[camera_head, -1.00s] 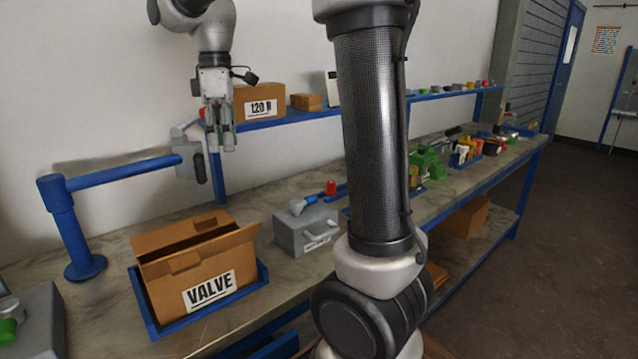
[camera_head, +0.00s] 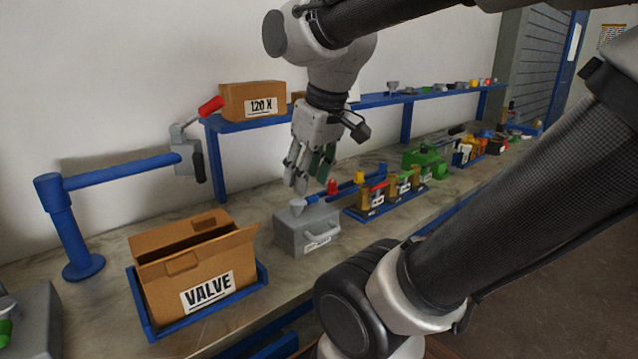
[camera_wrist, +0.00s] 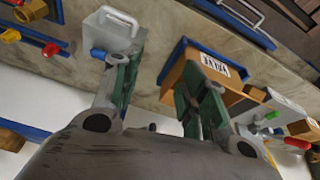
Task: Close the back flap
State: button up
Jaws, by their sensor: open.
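The open cardboard box (camera_head: 210,287) marked VALVE sits in a blue tray (camera_head: 262,272) on the bench at the left. Its back flap (camera_head: 180,234) stands raised along the far side, and the top has a dark opening. My gripper (camera_head: 306,182) is open and empty, pointing down above the grey case, to the right of the box and apart from it. The wrist view shows the two green-padded fingers (camera_wrist: 163,75) spread, with the box (camera_wrist: 240,100) partly hidden behind one finger.
A grey case (camera_head: 306,232) with a handle and blue lever stands right of the box. A blue post with a horizontal arm (camera_head: 120,172) rises behind the box.

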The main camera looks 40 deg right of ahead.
jog(key=shift+s+d+f+m+t, duration=0.2)
jog(key=shift+s+f+m, duration=0.15)
jog(key=shift+s+f, duration=0.15)
jog(key=shift+s+d+f+m+t, duration=0.15)
jog(key=shift+s+f+m, duration=0.25)
jog(key=shift+s, duration=0.2)
jog(key=shift+f, duration=0.1)
jog(key=shift+c, duration=0.4)
